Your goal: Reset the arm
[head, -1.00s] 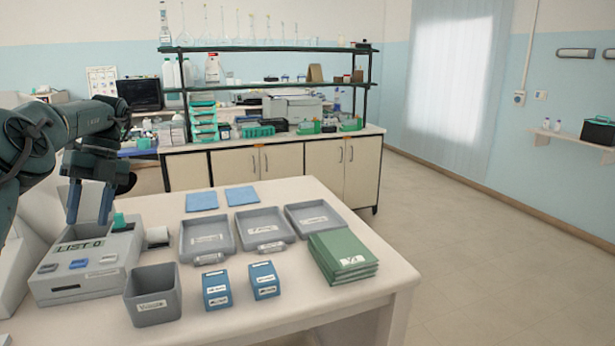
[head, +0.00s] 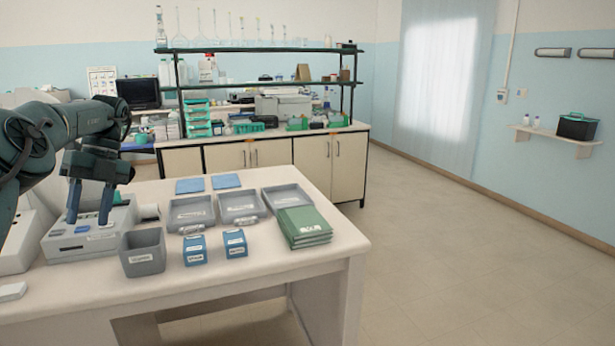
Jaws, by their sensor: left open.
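My left gripper (head: 89,220) comes in from the left in the head view. Its two dark blue fingers point down, apart and empty, in front of or above the grey staining machine (head: 92,243) at the left of the table. I cannot tell whether they touch it. The gripper hides part of the machine's top. My right gripper is not in view.
The white table (head: 230,277) holds a grey bin (head: 143,252), two blue boxes (head: 194,250) (head: 235,243), grey trays (head: 192,212), blue cloths (head: 190,186) and green booklets (head: 303,227). A cluttered bench with shelves (head: 255,155) stands behind. The floor at right is clear.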

